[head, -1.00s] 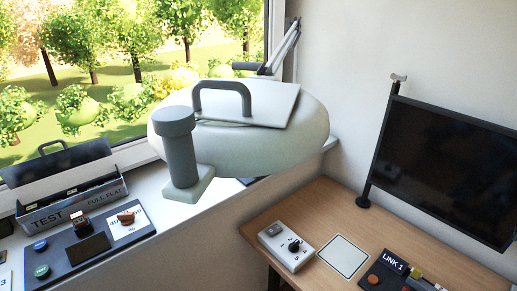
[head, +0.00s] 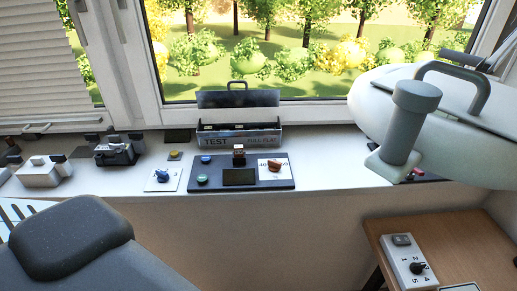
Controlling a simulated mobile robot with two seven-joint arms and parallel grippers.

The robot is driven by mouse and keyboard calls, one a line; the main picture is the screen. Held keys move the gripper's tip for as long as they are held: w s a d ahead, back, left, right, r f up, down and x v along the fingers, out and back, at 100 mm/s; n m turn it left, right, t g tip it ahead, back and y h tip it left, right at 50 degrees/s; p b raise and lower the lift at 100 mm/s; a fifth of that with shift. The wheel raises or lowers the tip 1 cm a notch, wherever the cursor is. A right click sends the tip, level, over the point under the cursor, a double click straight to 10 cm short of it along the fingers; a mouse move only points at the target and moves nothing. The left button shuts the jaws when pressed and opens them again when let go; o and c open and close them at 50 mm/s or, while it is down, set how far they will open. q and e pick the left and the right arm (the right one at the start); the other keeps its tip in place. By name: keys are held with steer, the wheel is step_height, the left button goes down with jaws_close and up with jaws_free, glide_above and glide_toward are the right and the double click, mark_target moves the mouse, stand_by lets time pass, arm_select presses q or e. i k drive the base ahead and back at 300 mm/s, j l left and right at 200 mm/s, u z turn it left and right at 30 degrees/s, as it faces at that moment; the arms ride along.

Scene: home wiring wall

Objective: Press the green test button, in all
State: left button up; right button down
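The green test button (head: 202,179) is a small round cap at the front left of a dark panel (head: 212,187) on the window sill. A blue button (head: 206,160) sits behind it on the same panel. The panel also carries a dark rectangular display (head: 239,177), a brownish-red switch (head: 239,152) and an orange-red knob (head: 274,166) on a white plate. An open box marked TEST (head: 240,139) stands right behind the panel. Neither of my grippers shows in the head view, and nothing covers the green button.
Left along the sill are a white plate with a blue knob (head: 162,176), a black device (head: 117,151) and a white device (head: 43,172). A large white rounded body (head: 470,120) hides the sill's right part. A wooden desk (head: 455,233) holds a white switch box (head: 408,262).

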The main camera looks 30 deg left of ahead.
mark_target(202, 179)
steer(key=u, duration=1.15)
